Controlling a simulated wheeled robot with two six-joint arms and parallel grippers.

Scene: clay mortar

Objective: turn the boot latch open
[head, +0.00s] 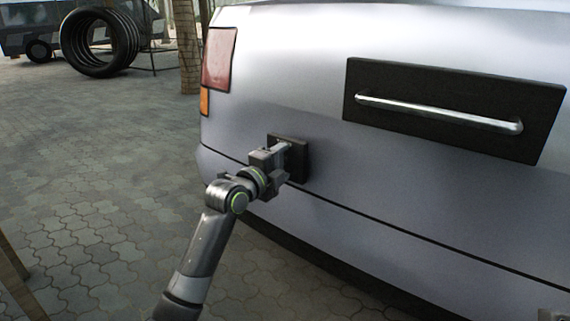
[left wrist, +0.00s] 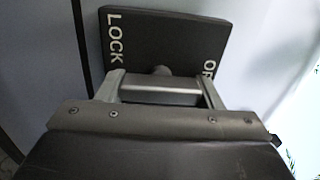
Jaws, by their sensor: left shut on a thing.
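The boot latch is on a dark square plate (head: 299,162) low on the left of the car's rear. In the left wrist view the plate (left wrist: 165,35) carries the white word LOCK at its left and a partly hidden word starting with O at its right. A grey latch handle (left wrist: 160,96) stands out from the plate on a short round stem. My left gripper (head: 281,156) is shut on the handle, with a finger at each end of it in the left wrist view. A small grey part at the bottom right of the head view may be my right gripper (head: 553,314).
The silver car body (head: 400,210) fills the right side. A black panel with a long metal bar handle (head: 440,112) is at upper right. Stacked tyres (head: 99,43) and a wooden post (head: 186,45) stand behind. Paved floor (head: 100,165) is open at left.

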